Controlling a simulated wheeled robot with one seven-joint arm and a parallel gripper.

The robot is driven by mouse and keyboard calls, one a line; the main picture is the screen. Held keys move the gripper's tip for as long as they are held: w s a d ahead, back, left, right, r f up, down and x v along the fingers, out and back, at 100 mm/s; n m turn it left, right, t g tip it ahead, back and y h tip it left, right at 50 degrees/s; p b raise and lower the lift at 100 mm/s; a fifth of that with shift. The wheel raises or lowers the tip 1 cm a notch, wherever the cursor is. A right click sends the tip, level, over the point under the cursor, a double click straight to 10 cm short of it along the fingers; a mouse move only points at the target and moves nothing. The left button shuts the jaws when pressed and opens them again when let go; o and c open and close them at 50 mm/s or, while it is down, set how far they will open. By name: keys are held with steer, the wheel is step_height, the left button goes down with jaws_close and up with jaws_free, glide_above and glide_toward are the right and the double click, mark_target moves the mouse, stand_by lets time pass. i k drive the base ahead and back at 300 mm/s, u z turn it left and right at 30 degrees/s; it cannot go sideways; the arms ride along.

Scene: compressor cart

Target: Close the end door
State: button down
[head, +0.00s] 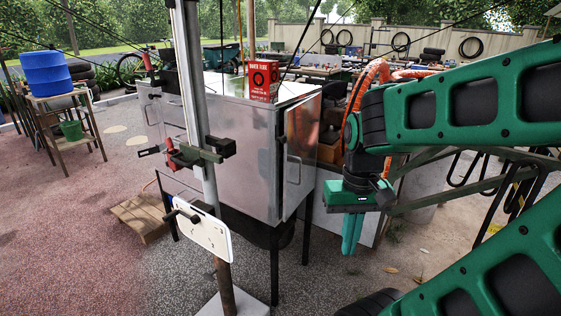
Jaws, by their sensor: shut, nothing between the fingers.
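The end door (303,146) is a shiny metal panel with a bar handle at the right end of a silver cabinet (235,155) on dark legs. A dark gap shows along the door's left edge, so it looks slightly ajar. How wide it stands open is hard to tell. My green gripper (351,248) is to the right of the door and lower than its handle, apart from it in the picture. Its fingers point down, shut and empty.
A red box (264,81) stands on the cabinet top. A grey pole (197,110) with clamps and a white plate (203,231) rises in front of the cabinet. Orange hose (368,75) and a green metal frame lie behind my arm.

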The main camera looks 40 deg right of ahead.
mark_target(300, 120)
steer(key=i, duration=1)
steer(key=z, duration=0.05)
